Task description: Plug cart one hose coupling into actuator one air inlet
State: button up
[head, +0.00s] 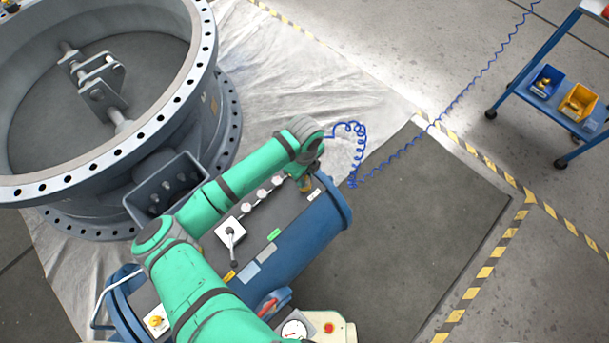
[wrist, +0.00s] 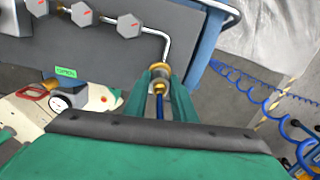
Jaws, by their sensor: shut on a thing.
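The actuator is a blue cylinder (head: 325,222) with a grey top panel, beside the large valve. Its air inlet (wrist: 157,70) shows in the wrist view as a brass fitting at the end of a bent silver pipe. My gripper (wrist: 160,86) has its two green fingers shut on the hose coupling (wrist: 159,88), a slim part with blue on it. The coupling is in line with the brass fitting and close against it; I cannot tell whether it is seated. In the head view my gripper (head: 306,183) is at the actuator's far right end, and the coupling is mostly hidden.
A blue coiled hose (head: 357,150) runs from my wrist across the floor. A blue cart (head: 549,65) with bins stands at the right. The grey-flanged valve (head: 200,110) is at the left. A lever (head: 233,240) and gauge (head: 294,330) are near my arm. Right-hand floor is mostly clear.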

jog(key=shift+f, duration=0.2)
jog(key=o, duration=1.5)
jog(key=shift+o, duration=0.2)
jog(key=shift+r, duration=3.75)
